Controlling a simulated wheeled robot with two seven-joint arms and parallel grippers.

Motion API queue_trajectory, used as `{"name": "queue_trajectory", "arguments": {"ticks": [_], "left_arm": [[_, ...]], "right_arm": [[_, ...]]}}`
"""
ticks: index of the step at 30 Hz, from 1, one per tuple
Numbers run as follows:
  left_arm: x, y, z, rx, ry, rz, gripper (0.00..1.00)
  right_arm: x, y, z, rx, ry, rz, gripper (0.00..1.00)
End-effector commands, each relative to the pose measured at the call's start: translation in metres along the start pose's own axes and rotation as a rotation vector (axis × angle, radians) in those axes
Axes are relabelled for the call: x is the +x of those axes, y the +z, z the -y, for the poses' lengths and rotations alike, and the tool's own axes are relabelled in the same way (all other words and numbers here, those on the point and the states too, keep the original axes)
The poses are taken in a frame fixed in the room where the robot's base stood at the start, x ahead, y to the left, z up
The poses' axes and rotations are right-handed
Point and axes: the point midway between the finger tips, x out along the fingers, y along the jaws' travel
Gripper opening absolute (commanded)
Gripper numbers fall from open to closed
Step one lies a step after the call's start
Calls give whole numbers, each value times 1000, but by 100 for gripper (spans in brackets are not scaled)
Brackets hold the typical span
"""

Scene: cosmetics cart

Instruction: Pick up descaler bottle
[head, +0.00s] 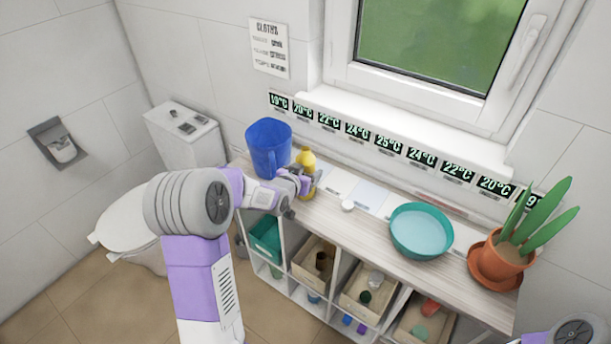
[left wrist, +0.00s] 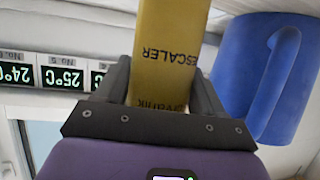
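The yellow descaler bottle (head: 306,160) is upright at the back left of the wooden shelf top, just right of the blue jug (head: 268,148). My left gripper (head: 305,183) is at the bottle's lower body. In the left wrist view, the bottle (left wrist: 165,60), with "DESCALER" upside down, fills the space between my left fingers (left wrist: 163,90), which appear to press on both its sides. I cannot tell whether its base touches the shelf. My right gripper is out of view; only a piece of my right arm shows at the lower right corner.
The blue jug (left wrist: 265,75) is close beside the bottle. A small white round item (head: 347,206), a teal basin (head: 421,231) and a potted plant (head: 503,258) stand to the right. Temperature displays (head: 390,145) line the wall behind. Wooden bins (head: 368,297) sit below.

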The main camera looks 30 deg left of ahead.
Motion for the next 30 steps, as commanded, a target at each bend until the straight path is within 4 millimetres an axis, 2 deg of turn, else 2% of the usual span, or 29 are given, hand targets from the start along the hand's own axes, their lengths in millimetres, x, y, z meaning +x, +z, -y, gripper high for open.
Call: {"name": "queue_trajectory", "arguments": {"ticks": [1, 9, 17, 20, 30], "left_arm": [[0, 0, 0, 0, 0, 0, 60], [0, 0, 0, 0, 0, 0, 20], [-2, -5, 0, 0, 0, -5, 20], [-6, -16, 0, 0, -1, -9, 20], [-31, -77, 0, 1, 0, -9, 20]], "right_arm": [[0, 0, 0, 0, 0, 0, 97], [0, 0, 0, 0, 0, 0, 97], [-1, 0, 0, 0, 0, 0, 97], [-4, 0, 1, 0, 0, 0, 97], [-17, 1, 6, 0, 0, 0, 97]]}}
